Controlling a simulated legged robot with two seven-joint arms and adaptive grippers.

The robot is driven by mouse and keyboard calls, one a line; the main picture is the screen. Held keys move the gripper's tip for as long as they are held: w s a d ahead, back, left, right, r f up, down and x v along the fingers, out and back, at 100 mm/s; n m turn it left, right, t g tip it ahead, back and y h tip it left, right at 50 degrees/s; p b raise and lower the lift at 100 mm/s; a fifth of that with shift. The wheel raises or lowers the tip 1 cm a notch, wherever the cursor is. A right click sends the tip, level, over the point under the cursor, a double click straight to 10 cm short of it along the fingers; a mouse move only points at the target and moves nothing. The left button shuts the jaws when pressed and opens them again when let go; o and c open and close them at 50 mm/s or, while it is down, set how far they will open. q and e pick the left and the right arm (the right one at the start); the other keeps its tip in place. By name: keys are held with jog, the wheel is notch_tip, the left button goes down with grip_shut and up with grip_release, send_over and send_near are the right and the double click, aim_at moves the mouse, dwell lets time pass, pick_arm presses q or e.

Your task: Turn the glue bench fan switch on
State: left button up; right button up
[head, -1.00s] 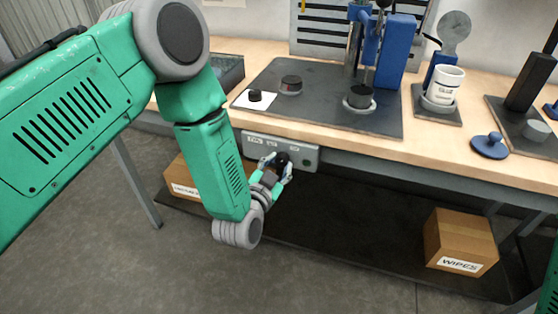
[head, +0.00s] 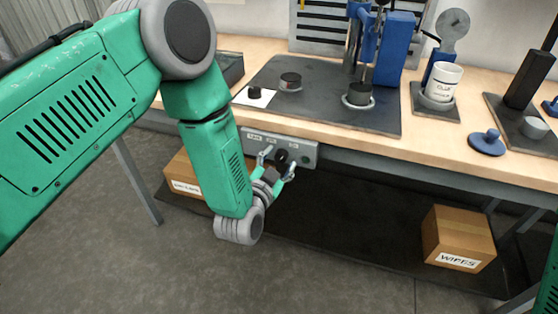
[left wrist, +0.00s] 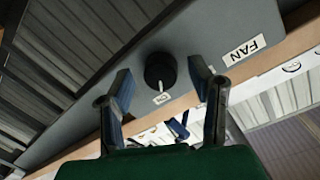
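The fan switch is a round black knob (left wrist: 160,70) on a grey panel (left wrist: 75,123) labelled FAN (left wrist: 243,48). A white mark on the knob points toward a small white label (left wrist: 161,98), whose sign I cannot read clearly. In the head view the panel (head: 307,153) hangs under the bench's front edge. My left gripper (head: 280,161) is open in front of it. In the left wrist view its fingertips (left wrist: 160,74) appear on either side of the knob; no contact shows. My right gripper is out of view; only green right arm parts show at the right edge.
The bench top (head: 440,129) overhangs the panel. Cardboard boxes (head: 458,238) sit on the low shelf. The floor in front is clear.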

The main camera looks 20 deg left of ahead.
pick_arm(q)
jog(key=shift+s, duration=0.1)
jog(key=s+r, duration=0.1)
jog(key=s, duration=1)
jog(key=shift+s+a, duration=0.35)
jog(key=s+a+f+n+g, duration=0.1)
jog(key=s+a+f+g, duration=0.3)
jog(key=f, duration=0.4)
jog(key=s+a+f+n+g, duration=0.2)
jog(key=s+g, duration=0.4)
jog(key=s, duration=0.4)
jog(key=s+a+f+n+g+y, duration=0.1)
jog(key=s+a+f+g, duration=0.3)
jog(key=s, duration=0.6)
notch_tip(320, 180, down, 3)
jog(key=shift+s+a+f+n+g, duration=0.15)
jog(key=shift+s+a+n+g, duration=0.2)
jog(key=shift+n+g, duration=0.65)
jog(key=shift+w, duration=0.15)
